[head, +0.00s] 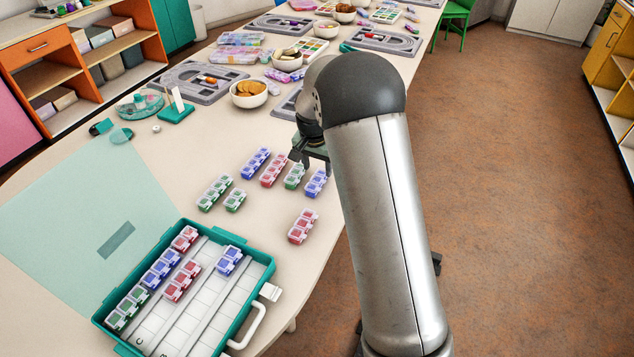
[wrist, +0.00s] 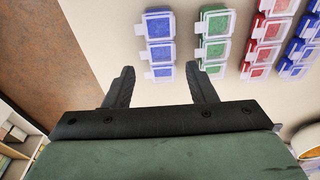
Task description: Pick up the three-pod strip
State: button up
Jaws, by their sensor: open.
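My gripper (head: 311,162) is open and empty over the table's right edge; its fingers also show in the wrist view (wrist: 160,70). In the wrist view a blue strip (wrist: 160,50) with three pods lies ahead, lined up with the gap between the fingertips. A green strip (wrist: 213,48) lies to its right, beyond the right finger. In the head view this blue strip (head: 316,183) and green strip (head: 294,177) lie beside the gripper, the green partly hidden by it. The gripper's height above the table is hard to tell.
Other strips lie nearby: red (head: 274,170), blue (head: 256,163), green (head: 215,193), a short green (head: 235,200) and red (head: 303,226). A teal case (head: 262,276) holds several strips at the front. Bowls and trays stand farther back. Floor (head: 520,180) drops away right.

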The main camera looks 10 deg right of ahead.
aim_at(318, 179)
jog(key=f, duration=0.4)
jog(key=shift+s+f, duration=0.2)
jog(key=shift+w+f, duration=0.1)
jog(key=shift+f, duration=0.3)
jog(key=c, duration=0.8)
jog(key=shift+o, duration=0.2)
jog(key=shift+r, duration=0.2)
